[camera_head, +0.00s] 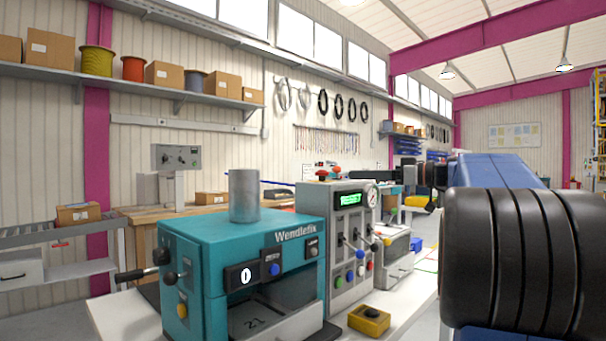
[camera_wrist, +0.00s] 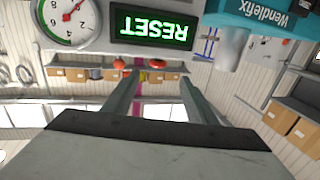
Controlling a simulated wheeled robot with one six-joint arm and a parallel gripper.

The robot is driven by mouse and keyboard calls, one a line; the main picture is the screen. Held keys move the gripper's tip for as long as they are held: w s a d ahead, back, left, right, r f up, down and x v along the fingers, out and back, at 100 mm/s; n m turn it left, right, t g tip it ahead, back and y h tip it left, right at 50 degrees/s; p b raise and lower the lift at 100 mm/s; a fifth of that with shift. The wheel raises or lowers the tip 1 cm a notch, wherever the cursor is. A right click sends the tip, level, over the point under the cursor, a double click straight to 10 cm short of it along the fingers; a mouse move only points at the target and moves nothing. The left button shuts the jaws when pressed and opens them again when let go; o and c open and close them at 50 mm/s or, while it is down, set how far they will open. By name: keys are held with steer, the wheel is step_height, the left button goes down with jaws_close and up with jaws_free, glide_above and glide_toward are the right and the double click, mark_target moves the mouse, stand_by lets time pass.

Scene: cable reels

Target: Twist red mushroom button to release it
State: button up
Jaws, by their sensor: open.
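A red mushroom button (camera_head: 322,173) sits on top of the grey control box (camera_head: 345,215). The box has a lit green display, which reads RESET upside down in the wrist view (camera_wrist: 152,27). My gripper (camera_wrist: 162,76) is open, with its two grey fingers apart and nothing gripped between them. In the head view my gripper is small and dark, to the right of the button at about the same height. In the wrist view red rounded shapes show just below the display near the fingertips; I cannot tell which is the button. No contact shows.
A teal Wendlefix machine (camera_head: 245,250) with a grey cylinder (camera_head: 244,195) stands left of the box. The box carries a gauge (camera_head: 371,196), levers and coloured buttons. A shelf (camera_head: 150,88) holds reels and cartons.

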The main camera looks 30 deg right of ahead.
mark_target(322, 174)
steer(key=x, duration=1.7)
steer(key=shift+w+d+r, duration=0.15)
steer(key=shift+w+r, duration=0.1)
steer(key=shift+r, duration=0.15)
steer(key=c, duration=1.1)
